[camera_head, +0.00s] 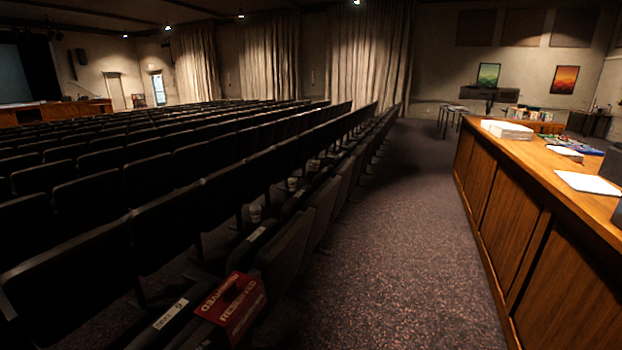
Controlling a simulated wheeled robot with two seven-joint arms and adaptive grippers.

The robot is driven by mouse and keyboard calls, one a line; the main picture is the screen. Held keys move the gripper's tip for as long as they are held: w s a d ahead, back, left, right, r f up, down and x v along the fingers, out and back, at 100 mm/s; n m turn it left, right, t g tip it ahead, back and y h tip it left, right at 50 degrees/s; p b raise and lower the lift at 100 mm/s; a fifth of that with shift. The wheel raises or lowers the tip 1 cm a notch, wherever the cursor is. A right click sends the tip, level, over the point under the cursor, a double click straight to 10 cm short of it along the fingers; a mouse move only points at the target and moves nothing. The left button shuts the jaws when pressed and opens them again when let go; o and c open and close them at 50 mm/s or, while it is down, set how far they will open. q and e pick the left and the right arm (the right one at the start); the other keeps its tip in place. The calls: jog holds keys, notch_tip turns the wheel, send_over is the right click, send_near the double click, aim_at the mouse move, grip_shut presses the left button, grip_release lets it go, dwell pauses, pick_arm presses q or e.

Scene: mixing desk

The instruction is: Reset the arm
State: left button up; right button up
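Neither of my arms nor grippers shows in the head view. The view looks along a carpeted aisle (370,235) between auditorium seats (160,215) on the left and a long wooden desk (530,215) on the right. No object is seen in a gripper, and whether the grippers are open or shut is hidden.
The desk bears a stack of white paper (507,130), a white sheet (588,183) and dark equipment at the right edge. A red reserved sign (232,307) lies on the near seat row. The aisle is clear toward small tables (450,112) at the back.

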pick_arm(q)
jog(key=s+f+n+g+h, duration=0.1)
jog(key=s+f+n+g, duration=0.4)
jog(key=s, duration=0.9)
jog(key=s+f+m+g+p, duration=0.15)
jog(key=f+p, duration=0.45)
jog(key=f, duration=0.6)
jog(key=s+f+g+p, duration=0.15)
jog(key=f+p, duration=0.45)
jog(key=f, duration=0.6)
jog(key=s+a+f+p, duration=0.2)
jog(key=s+p, duration=0.3)
jog(key=s, duration=0.6)
jog(key=s+a+f+p, duration=0.2)
jog(key=s+f+p, duration=0.3)
jog(key=s, duration=0.6)
jog(key=shift+f+g+p, duration=0.2)
jog(key=shift+g+p, duration=0.1)
pick_arm(e)
jog(key=s+a+r+g, duration=0.1)
jog(key=s+r, duration=1.2)
jog(key=r, duration=0.4)
jog(key=shift+a, duration=0.15)
